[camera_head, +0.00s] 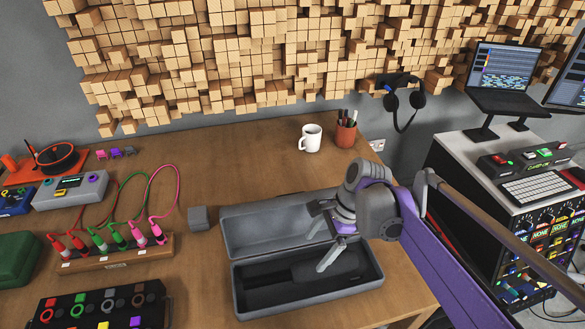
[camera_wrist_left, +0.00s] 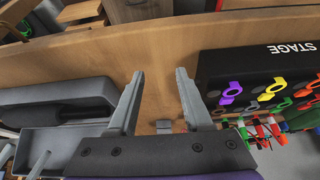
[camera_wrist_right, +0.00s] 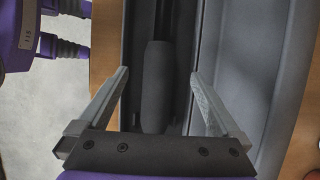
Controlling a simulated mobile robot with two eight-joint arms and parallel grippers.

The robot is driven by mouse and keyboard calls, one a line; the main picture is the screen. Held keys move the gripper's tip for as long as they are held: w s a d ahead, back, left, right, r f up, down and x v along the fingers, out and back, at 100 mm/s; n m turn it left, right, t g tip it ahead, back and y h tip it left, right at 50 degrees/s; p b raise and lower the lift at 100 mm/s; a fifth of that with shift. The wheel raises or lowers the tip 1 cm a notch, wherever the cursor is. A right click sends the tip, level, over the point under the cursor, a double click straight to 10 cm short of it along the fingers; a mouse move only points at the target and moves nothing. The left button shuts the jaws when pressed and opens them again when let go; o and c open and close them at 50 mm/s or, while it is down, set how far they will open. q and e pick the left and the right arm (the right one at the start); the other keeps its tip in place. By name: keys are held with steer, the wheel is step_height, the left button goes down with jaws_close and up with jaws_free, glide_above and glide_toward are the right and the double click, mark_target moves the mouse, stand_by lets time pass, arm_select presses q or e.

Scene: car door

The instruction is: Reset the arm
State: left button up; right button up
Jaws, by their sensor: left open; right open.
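My right gripper (camera_head: 319,248) is open above the front part of a grey open case (camera_head: 240,299) on the wooden table. Inside the case lies a long dark object (camera_head: 300,272), which looks like a microphone. In the right wrist view the dark object (camera_wrist_right: 155,92) lies between my two open fingers (camera_wrist_right: 159,73), below them and not gripped. My left gripper (camera_wrist_left: 160,72) shows only in its own wrist view, open and empty, with its fingers over the wooden table edge. The left arm is out of the head view.
A white mug (camera_head: 311,139) and a pen cup (camera_head: 346,130) stand at the back. A small grey block (camera_head: 198,217) is left of the case. A cable rack (camera_head: 115,258) and a black pedal box (camera_head: 100,306) stand at the left. The right has a rack cabinet (camera_head: 500,195).

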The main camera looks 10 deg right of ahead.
steer(key=s+d+r+n+t+h+p, duration=0.2)
steer(key=s+n+t+h+p, duration=0.2)
steer(key=s+n, duration=1)
steer(key=n+t+p, duration=0.1)
steer(key=n+p, duration=0.2)
steer(key=shift+d+t+h+p, duration=0.3)
steer(key=shift+p, duration=0.05)
arm_select(q)
step_height(320, 180, up, 9)
steer(key=w, duration=0.1)
steer(key=shift+w+f, duration=0.2)
steer(key=shift+w, duration=0.15)
arm_select(e)
steer(key=shift+s+n, duration=0.15)
steer(key=shift+n, duration=0.15)
steer(key=shift+c, duration=0.2)
